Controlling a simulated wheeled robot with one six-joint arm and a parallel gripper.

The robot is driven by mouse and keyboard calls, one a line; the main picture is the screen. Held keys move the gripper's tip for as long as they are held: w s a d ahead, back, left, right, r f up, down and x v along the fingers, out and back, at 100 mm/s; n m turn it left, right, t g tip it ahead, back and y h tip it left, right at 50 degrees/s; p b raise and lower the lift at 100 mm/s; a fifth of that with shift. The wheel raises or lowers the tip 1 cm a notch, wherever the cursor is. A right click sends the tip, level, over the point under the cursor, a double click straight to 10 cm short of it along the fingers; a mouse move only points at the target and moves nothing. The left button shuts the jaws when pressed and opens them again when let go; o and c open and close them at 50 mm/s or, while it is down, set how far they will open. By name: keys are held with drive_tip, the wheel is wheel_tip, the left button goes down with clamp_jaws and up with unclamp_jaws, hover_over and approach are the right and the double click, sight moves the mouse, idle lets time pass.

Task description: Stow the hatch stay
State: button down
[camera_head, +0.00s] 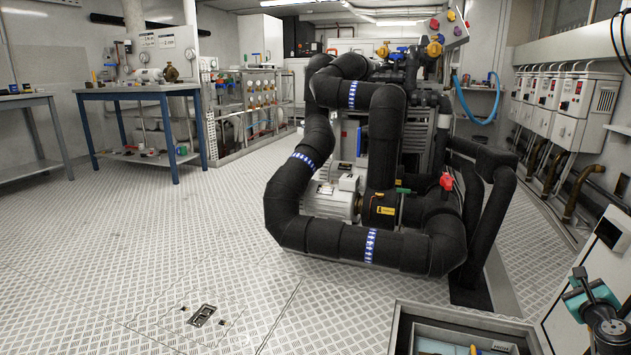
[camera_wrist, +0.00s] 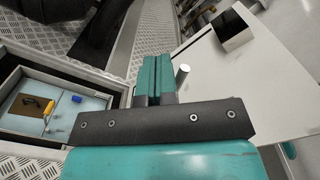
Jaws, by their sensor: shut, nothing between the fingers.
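An open floor hatch (camera_head: 398,330) shows at the bottom right of the head view. Its pale lid (camera_head: 590,262) stands raised on the right; the lid fills the right of the wrist view (camera_wrist: 245,90). My gripper (camera_wrist: 155,62) has its teal fingers together and empty, in front of the lid. A short grey metal cylinder (camera_wrist: 183,73) shows just right of the fingers; I cannot tell whether it is part of the hatch stay or whether it touches them. No full stay can be made out. In the head view my gripper is at the lower right edge, partly cut off.
The hatch well holds a tan board (camera_wrist: 35,105), a dark brown piece and a small blue item (camera_wrist: 76,99). Black pipework (camera_head: 350,245) and a pump stand behind the hatch. A workbench (camera_head: 140,90) stands back left. The checker-plate floor at left is clear.

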drive_tip(key=shift+d, duration=0.1)
drive_tip(key=d, duration=0.1)
drive_tip(key=s+d+r, duration=0.1)
drive_tip(key=shift+s+d+r+p, duration=0.1)
drive_tip(key=shift+d+r+p, duration=0.1)
drive_tip(key=shift+d+p, duration=0.15)
idle(0.5)
drive_tip(key=shift+s+d+r, duration=0.15)
drive_tip(key=shift+s+d, duration=0.05)
drive_tip(key=shift+d, duration=0.3)
drive_tip(key=shift+s+d+r, duration=0.2)
drive_tip(key=shift+s+d, duration=0.05)
drive_tip(key=shift+d, duration=0.3)
drive_tip(key=shift+s+d+r, duration=0.15)
drive_tip(key=shift+s+d, duration=0.05)
drive_tip(key=shift+d, duration=0.3)
drive_tip(key=shift+s+d+r, duration=0.15)
drive_tip(key=shift+s+d, duration=0.2)
drive_tip(key=shift+d, duration=0.45)
drive_tip(key=shift+s+d+r, duration=0.15)
drive_tip(key=shift+s+d, duration=0.15)
drive_tip(key=shift+d, duration=0.45)
drive_tip(key=shift+b, duration=0.3)
